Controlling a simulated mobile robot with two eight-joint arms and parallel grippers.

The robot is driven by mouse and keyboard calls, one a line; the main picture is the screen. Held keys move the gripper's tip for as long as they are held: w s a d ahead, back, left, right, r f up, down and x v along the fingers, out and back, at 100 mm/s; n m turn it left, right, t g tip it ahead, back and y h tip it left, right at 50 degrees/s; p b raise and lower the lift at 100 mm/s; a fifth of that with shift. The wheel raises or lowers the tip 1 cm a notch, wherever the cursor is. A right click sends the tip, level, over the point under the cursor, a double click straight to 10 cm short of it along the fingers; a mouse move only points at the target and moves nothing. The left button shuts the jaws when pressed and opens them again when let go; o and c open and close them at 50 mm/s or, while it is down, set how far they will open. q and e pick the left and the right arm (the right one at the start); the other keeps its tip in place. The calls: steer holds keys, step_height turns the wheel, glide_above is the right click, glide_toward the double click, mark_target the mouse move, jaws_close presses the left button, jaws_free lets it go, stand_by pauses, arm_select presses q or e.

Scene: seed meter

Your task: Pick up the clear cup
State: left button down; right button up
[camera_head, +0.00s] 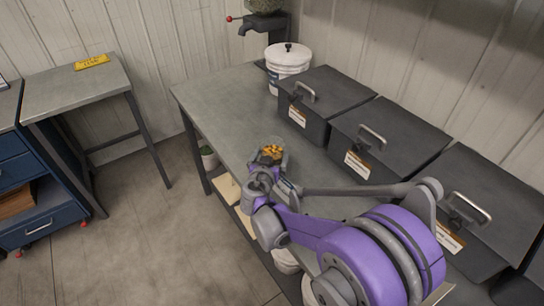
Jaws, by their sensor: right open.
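The clear cup (275,146) is on the grey workbench near its front edge, in the middle of the head view. It holds yellow-orange pieces, and its lower part is hidden behind my gripper. My right gripper (271,163) is open, right at the near side of the cup; I cannot tell whether its fingers are around it. My left gripper is not in view.
Three dark lidded bins (324,91) with handles and labels line the back of the workbench (222,103). A white bucket (288,62) stands at its far end, near a machine with a red knob (264,22). The bench left of the cup is clear.

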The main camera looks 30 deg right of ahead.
steer(key=c, duration=1.2)
steer(key=shift+o, duration=0.2)
steer(key=shift+r, duration=0.1)
